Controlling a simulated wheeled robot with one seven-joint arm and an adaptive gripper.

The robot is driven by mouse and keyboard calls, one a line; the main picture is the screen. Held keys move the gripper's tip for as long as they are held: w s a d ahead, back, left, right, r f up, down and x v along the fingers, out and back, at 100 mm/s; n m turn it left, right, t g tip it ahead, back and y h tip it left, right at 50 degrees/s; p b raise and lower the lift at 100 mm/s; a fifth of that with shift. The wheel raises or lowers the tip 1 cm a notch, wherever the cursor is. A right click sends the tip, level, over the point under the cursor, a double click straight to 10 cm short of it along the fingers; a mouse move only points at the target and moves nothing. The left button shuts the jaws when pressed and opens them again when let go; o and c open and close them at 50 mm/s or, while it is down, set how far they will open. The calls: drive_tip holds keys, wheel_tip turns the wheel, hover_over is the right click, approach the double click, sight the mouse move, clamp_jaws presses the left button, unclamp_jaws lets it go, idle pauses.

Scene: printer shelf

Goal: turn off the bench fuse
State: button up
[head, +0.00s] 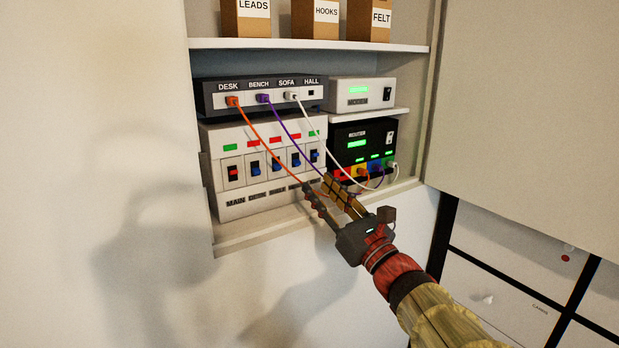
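The white fuse box (262,208) stands on the lower left shelf. It has a row of switches: the main switch (233,172) with a red rocker at the left, then several blue ones, such as one blue switch (276,168). Above them are small lights, green at both ends and red between. MAIN is readable below; the other labels are too small or partly covered, so I cannot tell which switch is the bench one. My gripper (317,183) is in front of the box's lower right corner, its fingers apart and nothing seen between them. Contact with the box cannot be told.
A grey hub (212,100) marked DESK, BENCH, SOFA and HALL sits above the box. Its orange (259,132), purple (285,127) and white cables (318,126) hang across the switches to a black router (377,132). A cabinet door (530,110) stands at the right.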

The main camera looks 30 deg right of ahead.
drive_tip(key=shift+v, duration=2.45)
